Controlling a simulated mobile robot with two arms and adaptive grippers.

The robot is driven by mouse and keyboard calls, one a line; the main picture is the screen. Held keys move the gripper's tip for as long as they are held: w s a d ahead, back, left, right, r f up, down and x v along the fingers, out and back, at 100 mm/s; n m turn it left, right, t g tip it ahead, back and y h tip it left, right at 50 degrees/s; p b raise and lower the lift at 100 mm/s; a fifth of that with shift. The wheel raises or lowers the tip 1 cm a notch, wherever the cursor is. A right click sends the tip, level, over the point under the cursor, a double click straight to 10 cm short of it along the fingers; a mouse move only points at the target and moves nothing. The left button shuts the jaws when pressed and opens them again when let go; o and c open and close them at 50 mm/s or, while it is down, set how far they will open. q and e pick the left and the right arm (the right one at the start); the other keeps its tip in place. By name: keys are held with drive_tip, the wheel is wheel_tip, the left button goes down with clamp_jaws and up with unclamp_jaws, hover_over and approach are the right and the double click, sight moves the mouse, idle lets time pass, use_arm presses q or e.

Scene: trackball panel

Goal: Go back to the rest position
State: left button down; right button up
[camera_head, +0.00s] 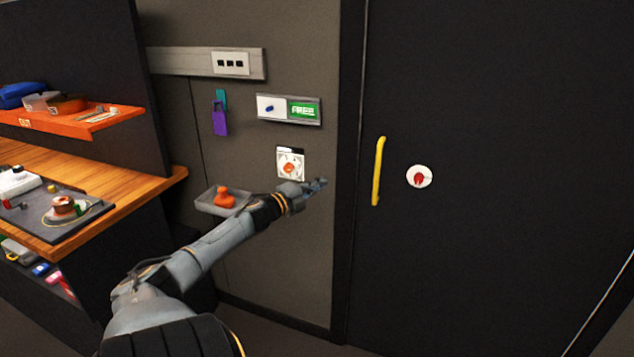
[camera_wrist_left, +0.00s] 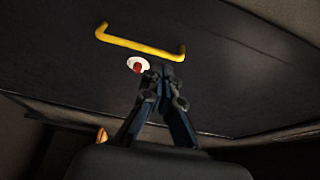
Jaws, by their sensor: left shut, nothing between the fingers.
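My left arm reaches from the bottom left toward the wall beside the dark door. My left gripper (camera_head: 318,184) is shut and empty, just below and right of the white panel (camera_head: 291,163) with an orange knob. In the left wrist view my left gripper (camera_wrist_left: 160,72) shows with its fingers together. They point toward the dark door with the yellow handle (camera_wrist_left: 140,43) and the white disc with a red centre (camera_wrist_left: 137,65). The gripper appears apart from these. My right gripper is in neither view.
The dark door (camera_head: 480,120) fills the right side, with its yellow handle (camera_head: 378,170) sticking out. A grey tray (camera_head: 207,204) holding an orange object (camera_head: 224,197) juts from the wall under my forearm. A wooden bench (camera_head: 150,185) and an orange shelf (camera_head: 60,128) stand at left.

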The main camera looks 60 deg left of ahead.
use_arm(q)
drive_tip(key=shift+s+r, duration=0.1)
drive_tip(key=shift+s, duration=0.25)
drive_tip(key=s+d+f+n+g+y, duration=0.1)
drive_tip(key=s+f+n+g, duration=0.2)
drive_tip(key=f, duration=0.9)
drive_tip(key=s+d+f+n+g+y, duration=0.1)
drive_tip(key=s+f+n+g, duration=0.3)
drive_tip(key=f, duration=0.8)
drive_tip(key=s+d+f+n+g, duration=0.1)
drive_tip(key=s+d+f, duration=0.45)
drive_tip(key=f, duration=0.45)
drive_tip(key=s+d+f+n+g, duration=0.1)
drive_tip(key=s+d+f+n, duration=0.1)
drive_tip(key=s+d+f, duration=0.6)
drive_tip(key=s+d+f+n+g+h, duration=0.1)
drive_tip(key=s+d+f+g+h, duration=0.1)
drive_tip(key=s+d+f, duration=0.45)
drive_tip(key=s+d+f+n+g+h, duration=0.15)
drive_tip(key=s+d+f, duration=0.25)
drive_tip(key=d+f, duration=0.5)
drive_tip(key=s+d+f+g+h, duration=0.1)
drive_tip(key=s+d+f+g, duration=0.1)
drive_tip(key=s+d, duration=0.4)
drive_tip(key=s+d+f+g+h, duration=0.1)
drive_tip(key=s+d+f, duration=0.3)
drive_tip(key=d, duration=0.7)
drive_tip(key=shift+s+d+f+n+g, duration=0.2)
drive_tip(key=shift+s+n+g, duration=0.3)
drive_tip(key=shift+s, duration=0.7)
